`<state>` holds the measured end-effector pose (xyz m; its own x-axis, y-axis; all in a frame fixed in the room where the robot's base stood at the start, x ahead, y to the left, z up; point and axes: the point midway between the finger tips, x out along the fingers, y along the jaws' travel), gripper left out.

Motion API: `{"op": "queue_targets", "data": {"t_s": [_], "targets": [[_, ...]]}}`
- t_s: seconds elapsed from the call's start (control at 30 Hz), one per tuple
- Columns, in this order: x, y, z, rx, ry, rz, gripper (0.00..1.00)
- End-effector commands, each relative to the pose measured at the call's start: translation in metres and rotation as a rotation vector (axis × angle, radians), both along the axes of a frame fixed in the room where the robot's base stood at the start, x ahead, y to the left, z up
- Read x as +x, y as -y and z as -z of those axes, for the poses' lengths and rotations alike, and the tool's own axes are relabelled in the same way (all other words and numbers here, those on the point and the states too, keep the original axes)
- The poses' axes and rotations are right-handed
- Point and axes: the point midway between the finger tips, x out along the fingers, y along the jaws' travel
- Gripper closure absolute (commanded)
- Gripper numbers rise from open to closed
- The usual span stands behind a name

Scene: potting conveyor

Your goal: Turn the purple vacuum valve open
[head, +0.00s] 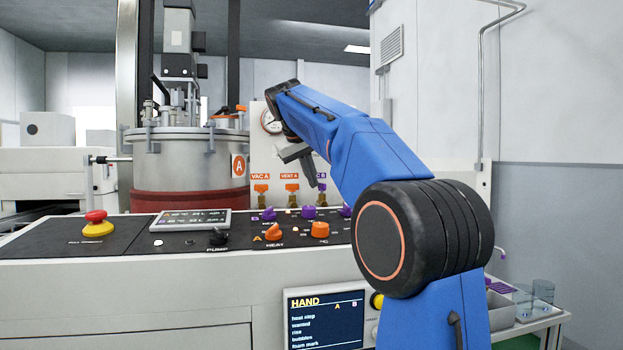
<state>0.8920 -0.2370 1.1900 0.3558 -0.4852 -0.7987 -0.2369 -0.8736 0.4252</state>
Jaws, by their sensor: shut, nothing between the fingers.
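The purple vacuum valve (323,188) is on the upright white panel behind the console, right of two orange valves. Its label is partly covered by my gripper, with only its right end showing. My gripper (315,182) is dark grey and points down in front of the panel, just up and left of the purple handle. It is shut with nothing held. From this view I cannot tell whether its tip touches the handle.
Orange valves VAC A (261,190) and VENT A (292,190) stand left of the purple one. Below are purple knobs (308,212) and orange knobs (320,230) on the console. A steel vessel (180,155) stands left, and a red stop button (96,216) at far left.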

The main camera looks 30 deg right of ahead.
Motion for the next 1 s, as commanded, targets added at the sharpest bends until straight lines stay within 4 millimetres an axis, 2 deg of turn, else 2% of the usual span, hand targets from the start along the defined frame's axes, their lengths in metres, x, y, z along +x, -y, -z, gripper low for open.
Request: {"op": "queue_targets", "data": {"t_s": [0.33,0.73,1.0], "targets": [[0.005,0.01,0.0,-0.001,0.0,0.123,1.0],[0.005,0.012,0.0,-0.004,0.001,0.123,1.0],[-0.005,0.012,0.0,-0.005,-0.002,0.125,1.0]]}}
